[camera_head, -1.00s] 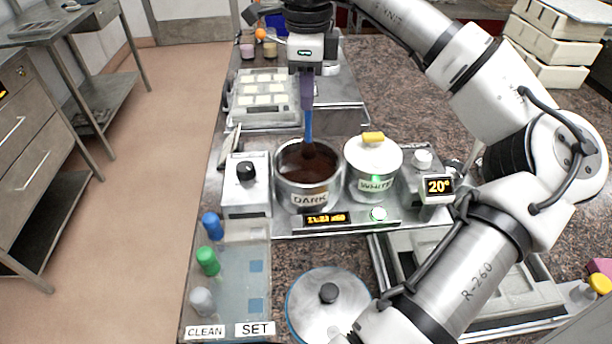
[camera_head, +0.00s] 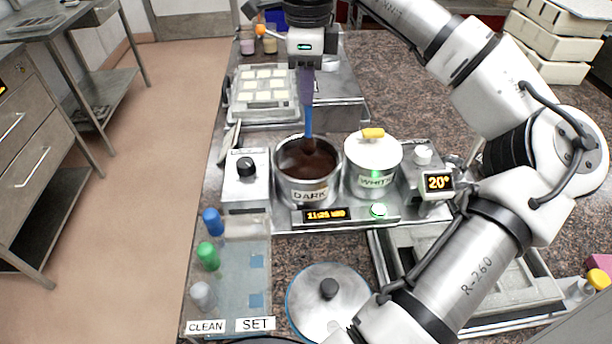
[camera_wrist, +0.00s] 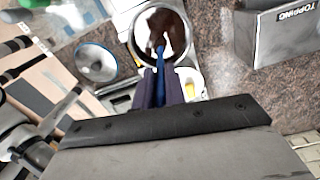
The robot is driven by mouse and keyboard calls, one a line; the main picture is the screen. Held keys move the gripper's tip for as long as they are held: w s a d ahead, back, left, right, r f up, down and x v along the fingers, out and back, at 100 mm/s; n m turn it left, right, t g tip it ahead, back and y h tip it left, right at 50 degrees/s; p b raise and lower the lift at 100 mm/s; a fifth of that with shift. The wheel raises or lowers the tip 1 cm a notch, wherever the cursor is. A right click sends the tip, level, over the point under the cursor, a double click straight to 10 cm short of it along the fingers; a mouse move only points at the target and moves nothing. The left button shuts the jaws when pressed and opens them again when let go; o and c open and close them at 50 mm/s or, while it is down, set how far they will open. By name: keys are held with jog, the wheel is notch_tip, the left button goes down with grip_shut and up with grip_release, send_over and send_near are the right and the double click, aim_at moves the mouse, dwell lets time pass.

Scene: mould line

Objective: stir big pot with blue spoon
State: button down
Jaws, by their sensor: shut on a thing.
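The big pot (camera_head: 308,192), steel and labelled DARK, stands open with dark brown liquid inside. It also shows in the wrist view (camera_wrist: 133,42). My gripper (camera_head: 306,88) is above the pot, shut on the blue spoon (camera_head: 308,122). The spoon hangs upright, and its brown-coated lower end is at the liquid; how deep it reaches I cannot tell. In the wrist view the blue spoon (camera_wrist: 161,62) runs from between the fingers into the pot opening.
A lidded pot labelled WHITE (camera_head: 372,175) stands close on the right. A control box with a black knob (camera_head: 245,167) is on the left. A loose lid (camera_head: 328,302) lies in front. A CLEAN/SET tray (camera_head: 232,285) holds blue, green and grey-topped items. A mould tray (camera_head: 264,88) is behind.

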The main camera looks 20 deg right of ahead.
dwell(0.3)
jog(key=shift+r+p, duration=1.55)
jog(key=shift+r, duration=0.45)
